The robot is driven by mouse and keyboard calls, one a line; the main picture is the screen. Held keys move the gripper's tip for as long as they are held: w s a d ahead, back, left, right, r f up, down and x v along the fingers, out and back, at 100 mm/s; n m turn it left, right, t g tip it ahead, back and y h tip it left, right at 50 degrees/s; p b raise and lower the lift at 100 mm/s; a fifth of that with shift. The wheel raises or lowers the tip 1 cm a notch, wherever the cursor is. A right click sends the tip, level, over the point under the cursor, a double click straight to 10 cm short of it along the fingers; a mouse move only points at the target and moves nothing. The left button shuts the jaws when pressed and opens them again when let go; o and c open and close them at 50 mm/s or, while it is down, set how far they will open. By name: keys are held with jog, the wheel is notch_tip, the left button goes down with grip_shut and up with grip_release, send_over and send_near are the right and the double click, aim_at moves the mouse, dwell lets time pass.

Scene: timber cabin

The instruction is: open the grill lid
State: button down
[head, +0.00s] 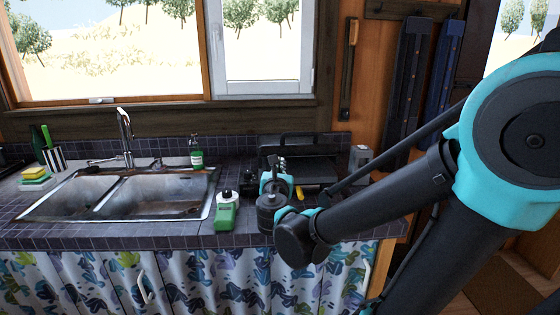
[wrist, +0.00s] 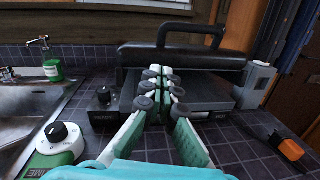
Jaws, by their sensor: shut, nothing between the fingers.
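The grill (head: 320,170) is a dark, low appliance on the tiled counter, right of the sink. In the wrist view its wide black lid (wrist: 205,58) has an arched black handle (wrist: 190,30) on top. The lid looks down over the base; whether there is a gap is hard to tell. A dark knob (wrist: 103,93) is on the grill's left front. My gripper (wrist: 163,76) is shut and empty. It points at the front of the grill, below the handle in the picture, and hides part of the front. Contact cannot be told. In the head view my gripper (head: 281,165) is partly hidden.
A green-and-white item with a knob (head: 226,212) stands left of my gripper. A soap bottle (head: 196,158) stands behind the sink (head: 150,190). A grey box (wrist: 258,85) stands close to the grill's right. An orange-and-black object (wrist: 290,148) lies on the counter at front right.

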send_near(283, 138)
jog(key=w+f, duration=0.2)
jog(key=w, duration=0.1)
jog(key=w+f, duration=0.1)
jog(key=shift+w+d, duration=0.15)
jog(key=shift+w+d+r, duration=0.1)
jog(key=shift+w+r, duration=0.2)
jog(key=shift+r, duration=0.2)
jog(key=shift+w+d+r, duration=0.1)
jog(key=shift+w+r, duration=0.25)
jog(key=shift+r, duration=0.15)
jog(key=shift+w+d+r, duration=0.1)
jog(key=shift+w+r, duration=0.35)
jog(key=shift+r, duration=0.05)
